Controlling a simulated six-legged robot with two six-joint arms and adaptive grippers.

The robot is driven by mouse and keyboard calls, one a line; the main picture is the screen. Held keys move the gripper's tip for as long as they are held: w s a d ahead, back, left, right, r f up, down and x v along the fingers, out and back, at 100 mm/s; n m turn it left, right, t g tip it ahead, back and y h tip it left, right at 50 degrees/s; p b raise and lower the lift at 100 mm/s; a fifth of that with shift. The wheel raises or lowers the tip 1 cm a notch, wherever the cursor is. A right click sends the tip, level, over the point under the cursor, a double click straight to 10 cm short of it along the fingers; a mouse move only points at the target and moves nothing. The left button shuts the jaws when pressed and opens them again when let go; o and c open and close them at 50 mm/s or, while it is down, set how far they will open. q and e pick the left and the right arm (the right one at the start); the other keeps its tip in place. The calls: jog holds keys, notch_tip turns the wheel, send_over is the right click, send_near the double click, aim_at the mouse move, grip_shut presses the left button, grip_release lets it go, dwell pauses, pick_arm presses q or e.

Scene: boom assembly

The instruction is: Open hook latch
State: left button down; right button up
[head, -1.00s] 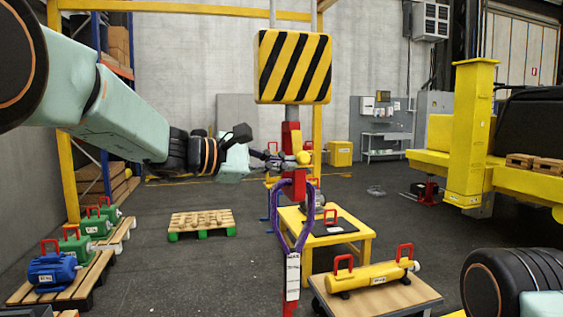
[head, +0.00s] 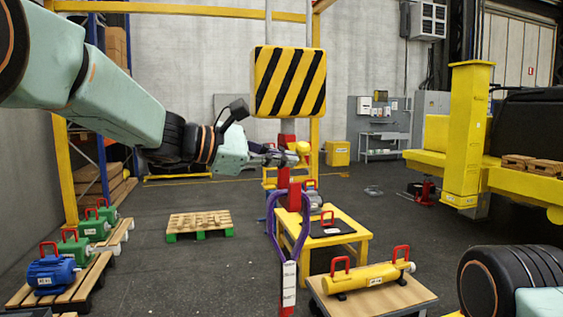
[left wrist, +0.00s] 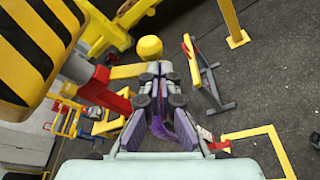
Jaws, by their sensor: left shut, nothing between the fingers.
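The crane hook hangs under a yellow-and-black striped block (head: 290,82). Its red body (head: 287,135) and purple slings (head: 274,215) show below. The yellow knob of the latch (head: 303,147) stands at the right side of the red body. In the left wrist view the knob (left wrist: 149,47) is just beyond the fingers, with a yellow bar (left wrist: 126,71) towards the red hook (left wrist: 101,88). My left gripper (head: 289,158) is shut and empty, its tips (left wrist: 160,70) close by the knob; whether they touch it I cannot tell. My right gripper is out of view.
A yellow table (head: 345,228) stands below the hook. A yellow cylinder with red handles (head: 365,278) lies on a stand in front. Blue and green motors (head: 52,272) sit on pallets at left; an empty pallet (head: 199,222) lies on open floor.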

pick_arm(q)
notch_tip(320, 180, up, 4)
jog(key=shift+f+p, duration=0.1)
jog(key=shift+p, duration=0.3)
jog(key=shift+w+a+r, duration=0.15)
jog(key=shift+r, duration=0.15)
jog(key=shift+f, duration=0.1)
dwell(0.6)
